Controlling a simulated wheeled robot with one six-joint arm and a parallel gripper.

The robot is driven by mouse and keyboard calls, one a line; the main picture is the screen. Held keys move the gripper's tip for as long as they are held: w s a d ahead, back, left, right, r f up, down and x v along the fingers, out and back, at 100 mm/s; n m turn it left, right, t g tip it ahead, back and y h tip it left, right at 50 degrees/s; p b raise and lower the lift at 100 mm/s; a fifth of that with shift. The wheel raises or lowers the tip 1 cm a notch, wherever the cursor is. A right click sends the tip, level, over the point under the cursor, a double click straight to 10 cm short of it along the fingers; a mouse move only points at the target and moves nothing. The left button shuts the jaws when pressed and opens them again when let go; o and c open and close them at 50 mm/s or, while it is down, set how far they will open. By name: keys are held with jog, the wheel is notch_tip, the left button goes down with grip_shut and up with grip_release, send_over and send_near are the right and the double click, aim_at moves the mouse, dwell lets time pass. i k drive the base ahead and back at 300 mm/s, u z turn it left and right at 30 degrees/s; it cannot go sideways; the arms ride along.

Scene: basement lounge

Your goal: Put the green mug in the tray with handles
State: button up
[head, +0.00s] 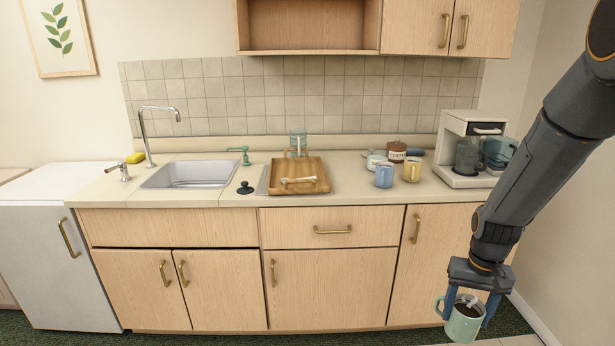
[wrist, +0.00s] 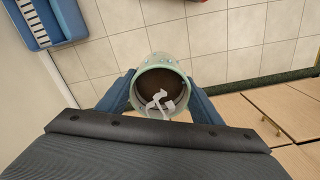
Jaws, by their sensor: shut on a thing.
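The green mug (head: 463,326) is pale green and upright, with dark contents and a white piece at its top. My gripper (head: 466,305) is shut on it at the lower right of the head view, in front of the cabinets and below the counter. In the wrist view the mug (wrist: 160,75) sits between the two blue fingers of my gripper (wrist: 160,92). The tray with handles (head: 300,189) is wooden and lies on the counter right of the sink.
A blue mug (head: 384,175), a yellow mug (head: 412,169) and a brown canister (head: 397,151) stand right of the tray. A coffee maker (head: 466,150) is at the counter's right end. A sink (head: 190,174) and a black stopper (head: 245,187) lie left.

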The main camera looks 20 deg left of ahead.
aim_at(294, 169)
jog(key=u, duration=0.5)
jog(key=i, duration=0.55)
jog(key=u, duration=0.5)
